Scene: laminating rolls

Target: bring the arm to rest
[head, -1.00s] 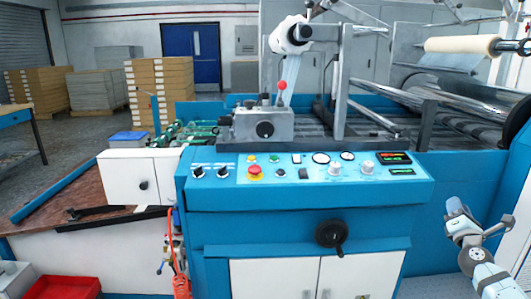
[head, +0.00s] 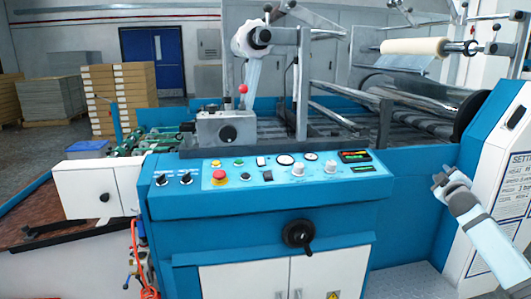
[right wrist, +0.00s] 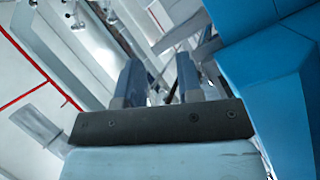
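My right arm comes in at the lower right of the head view. Its gripper (head: 444,178) is raised in front of the blue machine's right end, beside a white panel with printed text. In the right wrist view the two fingers of this gripper (right wrist: 159,78) stand apart, with nothing visible between them. My left arm and gripper are not in view.
The blue laminating machine (head: 270,207) fills the middle, with knobs, a red button (head: 219,174) and a black handwheel (head: 298,234). A pale film roll (head: 415,47) is at upper right. Stacked boards (head: 120,85) stand behind at left. A blue surface (right wrist: 280,70) is close at the right in the wrist view.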

